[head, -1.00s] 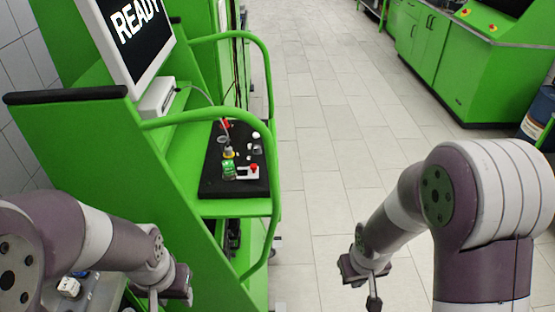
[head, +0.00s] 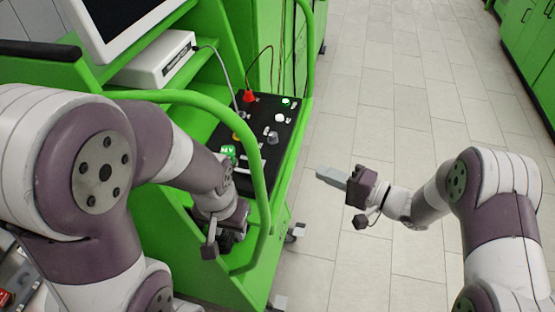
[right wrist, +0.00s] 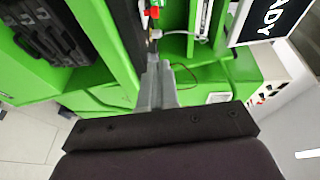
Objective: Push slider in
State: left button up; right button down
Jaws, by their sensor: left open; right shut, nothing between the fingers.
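The black control panel (head: 287,140) sits on the green bench's shelf, left of centre in the head view. I cannot single out the slider for sure; the panel's near part is partly hidden by the green rail. My left gripper (head: 225,232) is open, below the panel's near end and close to the rail. My right gripper (head: 326,175) is shut and empty, in the air right of the panel; its closed fingers (right wrist: 158,85) also show in the right wrist view.
The curved green rail (head: 262,185) runs in front of the panel, close to my left arm. A white box (head: 152,60) and a monitor (head: 115,20) stand on the bench above. The tiled floor (head: 385,110) on the right is clear.

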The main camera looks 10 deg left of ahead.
aim_at(275, 173)
jog(key=p+x, duration=0.1)
jog(key=x, duration=0.9)
jog(key=shift+w, duration=0.25)
jog(key=a, duration=0.1)
jog(key=s+a+p, duration=0.1)
jog(key=a, duration=0.1)
jog(key=shift+s+f, duration=0.2)
jog(key=shift+s, duration=0.1)
pick_arm(q)
jog(key=shift+w+r, duration=0.2)
jog(key=shift+r, duration=0.9)
pick_arm(e)
jog(key=shift+a+f, duration=0.1)
jog(key=shift+a, duration=0.15)
